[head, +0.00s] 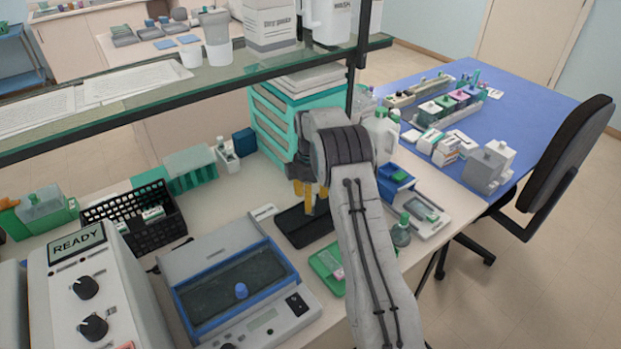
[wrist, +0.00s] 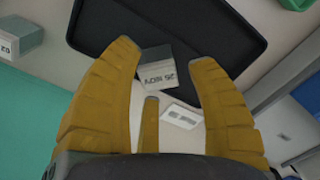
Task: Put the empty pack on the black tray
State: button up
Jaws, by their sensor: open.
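The black tray (head: 296,225) lies flat on the bench below my gripper (head: 310,202). In the wrist view the tray (wrist: 215,35) fills the upper middle. A small pale and grey-green box with dark print (wrist: 158,66), apparently the pack, shows at the tray's near edge, between my yellow fingers (wrist: 165,52). The fingers are spread and apart from it. I cannot tell whether it lies fully inside the rim, or whether it is empty.
A white piece with slots (wrist: 182,115) lies beside the tray. Another small box (wrist: 20,38) is at the left. A blue-grey machine (head: 238,285) stands left of the tray, a green tray (head: 326,262) in front and teal drawers (head: 275,125) behind. A glass shelf (head: 190,85) crosses above.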

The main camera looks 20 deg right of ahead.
jog(key=s+a+r+m+t+b, duration=0.1)
jog(key=s+a+r+m+b, duration=0.15)
jog(key=r, duration=0.65)
jog(key=s+a+r+m+b, duration=0.1)
jog(key=s+a+r, duration=0.15)
jog(key=r, duration=0.75)
jog(key=s+a+r+m+t, duration=0.1)
jog(key=s+a+m, duration=0.2)
jog(key=s, duration=0.7)
jog(key=s+a+r+m+t, duration=0.2)
jog(key=s+a+m, duration=0.1)
jog(key=s, duration=0.8)
jog(key=s+a+f+m, duration=0.1)
jog(key=s+f+m, duration=0.1)
jog(key=s+f, duration=0.3)
jog(key=s, duration=0.4)
jog(key=shift+f+t, duration=0.3)
